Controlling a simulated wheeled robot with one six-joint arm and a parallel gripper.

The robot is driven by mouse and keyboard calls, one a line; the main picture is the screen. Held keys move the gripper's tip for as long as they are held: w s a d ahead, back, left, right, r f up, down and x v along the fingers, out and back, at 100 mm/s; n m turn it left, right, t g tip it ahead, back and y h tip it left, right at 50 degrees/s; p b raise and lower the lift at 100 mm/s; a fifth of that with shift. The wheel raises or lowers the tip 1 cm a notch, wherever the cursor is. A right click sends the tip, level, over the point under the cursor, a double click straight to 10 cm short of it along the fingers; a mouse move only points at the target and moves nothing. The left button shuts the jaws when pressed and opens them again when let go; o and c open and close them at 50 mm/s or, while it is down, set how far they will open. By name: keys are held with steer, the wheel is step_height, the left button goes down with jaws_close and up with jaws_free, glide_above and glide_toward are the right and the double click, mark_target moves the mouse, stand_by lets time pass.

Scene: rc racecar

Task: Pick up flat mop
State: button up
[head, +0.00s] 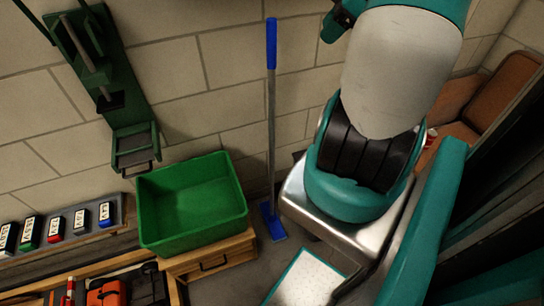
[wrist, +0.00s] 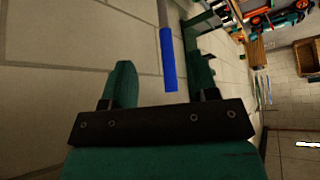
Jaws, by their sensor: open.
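The flat mop (head: 271,120) stands upright against the block wall in the head view. It has a blue grip at the top, a thin grey pole and a blue flat head on the floor. In the wrist view the blue grip of the mop (wrist: 168,62) shows in the gap between the two green fingers of my gripper (wrist: 162,78). The fingers are apart, and none is seen pressing on the grip. I cannot tell how deep the grip sits between them. My gripper's fingers are not clearly seen in the head view.
A green bin (head: 192,202) stands on a wooden drawer unit (head: 215,257) left of the mop. A green press-like tool (head: 105,75) hangs on the wall. A brown chair (head: 500,90) is at the right. A strip of floor beside the mop head is clear.

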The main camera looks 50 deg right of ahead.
steer(key=p, duration=0.2)
glide_toward(272, 38)
steer(key=d+x, duration=0.1)
steer(key=x, duration=1)
steer(key=shift+w+p, duration=0.1)
steer(key=shift+p, duration=0.25)
jaws_close()
steer(key=shift+r, duration=0.15)
